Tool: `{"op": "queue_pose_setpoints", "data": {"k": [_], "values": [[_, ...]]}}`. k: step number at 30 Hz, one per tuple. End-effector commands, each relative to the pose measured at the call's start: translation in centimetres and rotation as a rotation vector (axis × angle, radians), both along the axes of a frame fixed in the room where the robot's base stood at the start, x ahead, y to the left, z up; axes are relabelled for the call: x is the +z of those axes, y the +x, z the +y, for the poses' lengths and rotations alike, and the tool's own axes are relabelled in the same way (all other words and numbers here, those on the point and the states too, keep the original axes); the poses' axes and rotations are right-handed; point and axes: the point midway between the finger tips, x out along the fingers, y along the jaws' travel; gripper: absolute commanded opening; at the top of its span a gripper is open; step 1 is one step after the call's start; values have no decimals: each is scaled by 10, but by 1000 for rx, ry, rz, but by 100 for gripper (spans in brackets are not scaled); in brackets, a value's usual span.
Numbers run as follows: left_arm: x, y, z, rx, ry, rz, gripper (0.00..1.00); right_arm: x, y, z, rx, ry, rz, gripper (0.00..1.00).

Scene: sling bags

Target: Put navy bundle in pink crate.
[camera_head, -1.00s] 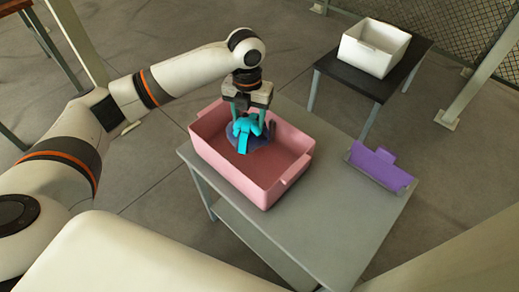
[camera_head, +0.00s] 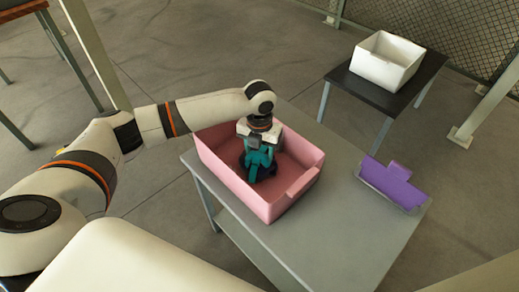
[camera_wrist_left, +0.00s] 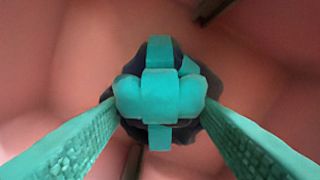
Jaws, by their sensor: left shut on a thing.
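The navy bundle (camera_head: 265,174) is down inside the pink crate (camera_head: 276,205), mostly hidden by my gripper in the head view. In the left wrist view the navy bundle (camera_wrist_left: 205,82) shows dark cloth under a turquoise knot and bands (camera_wrist_left: 160,95). My left gripper (camera_head: 258,168) reaches down into the crate with its turquoise fingers shut on the knot. Pink crate surface (camera_wrist_left: 270,60) surrounds the bundle in the wrist view. Whether the bundle touches the crate floor I cannot tell. My right gripper is not in view.
The crate stands on a grey table (camera_head: 350,230). A purple object (camera_head: 392,184) in a grey holder sits at the table's right edge. A white bin (camera_head: 387,60) stands on a dark side table (camera_head: 365,92) behind. The table's front right is clear.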

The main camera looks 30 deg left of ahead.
Motion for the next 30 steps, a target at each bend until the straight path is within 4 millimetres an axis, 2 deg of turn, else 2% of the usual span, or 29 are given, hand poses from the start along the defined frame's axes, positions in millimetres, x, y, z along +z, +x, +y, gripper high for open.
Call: {"op": "queue_pose_setpoints", "data": {"k": [9, 10, 14, 23, 26, 30], "values": [[-2, 1, 0, 0, 0, -2, 12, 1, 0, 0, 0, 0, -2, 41], [-2, 0, 0, 0, 0, -1, 57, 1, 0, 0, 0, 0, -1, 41], [-2, 0, 0, 0, 0, -1, 78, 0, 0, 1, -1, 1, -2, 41], [-1, 0, 0, 0, 0, -2, 78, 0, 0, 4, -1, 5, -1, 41], [8, 1, 0, 0, -1, -3, 78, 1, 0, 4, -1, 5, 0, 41], [33, 1, 0, -1, 0, -5, 78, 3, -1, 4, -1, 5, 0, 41]]}}
